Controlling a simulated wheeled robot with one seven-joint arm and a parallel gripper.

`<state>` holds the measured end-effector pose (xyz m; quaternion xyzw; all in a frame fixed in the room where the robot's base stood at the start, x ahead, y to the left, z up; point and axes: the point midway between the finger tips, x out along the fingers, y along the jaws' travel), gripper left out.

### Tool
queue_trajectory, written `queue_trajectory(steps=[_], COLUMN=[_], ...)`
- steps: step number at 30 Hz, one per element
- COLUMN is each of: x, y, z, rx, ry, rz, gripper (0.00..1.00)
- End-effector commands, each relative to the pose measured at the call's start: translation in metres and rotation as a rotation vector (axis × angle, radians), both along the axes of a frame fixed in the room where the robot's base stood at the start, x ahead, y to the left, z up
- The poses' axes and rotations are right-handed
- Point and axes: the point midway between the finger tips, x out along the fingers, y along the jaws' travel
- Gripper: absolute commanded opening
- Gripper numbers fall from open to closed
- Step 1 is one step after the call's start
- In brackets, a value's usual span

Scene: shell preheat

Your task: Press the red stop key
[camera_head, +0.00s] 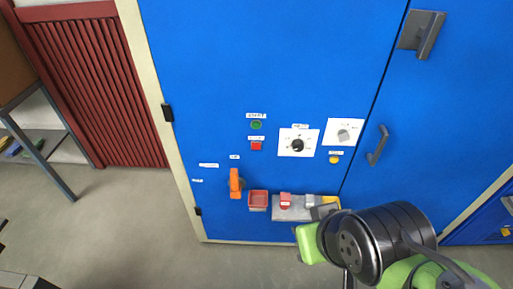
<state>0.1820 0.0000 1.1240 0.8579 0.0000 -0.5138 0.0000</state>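My gripper (311,243) is at the lower right, at the end of my black and green arm, well below and to the right of the red key. It is apart from the key. Its fingers are not clearly seen, so I cannot tell whether they are open or shut. Nothing covers the red key.
Right of the keys are a black knob (297,146), a grey knob (344,134), a yellow button (334,160) and a door handle (377,146). Below are an orange handle (235,184), a red bin (258,200) and a grey shelf (290,213) holding small items.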

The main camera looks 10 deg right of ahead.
Motion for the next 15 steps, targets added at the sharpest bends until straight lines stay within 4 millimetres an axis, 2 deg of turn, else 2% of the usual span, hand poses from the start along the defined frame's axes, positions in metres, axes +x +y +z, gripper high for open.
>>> queue_trajectory(steps=[1, 4, 15], x=[0.0, 0.0, 0.0], y=[0.0, 0.0, 0.0], z=[0.0, 0.0, 0.0], rx=[0.0, 0.0, 0.0], ry=[0.0, 0.0, 0.0], rz=[0.0, 0.0, 0.0], gripper=[0.15, 0.0, 0.0])
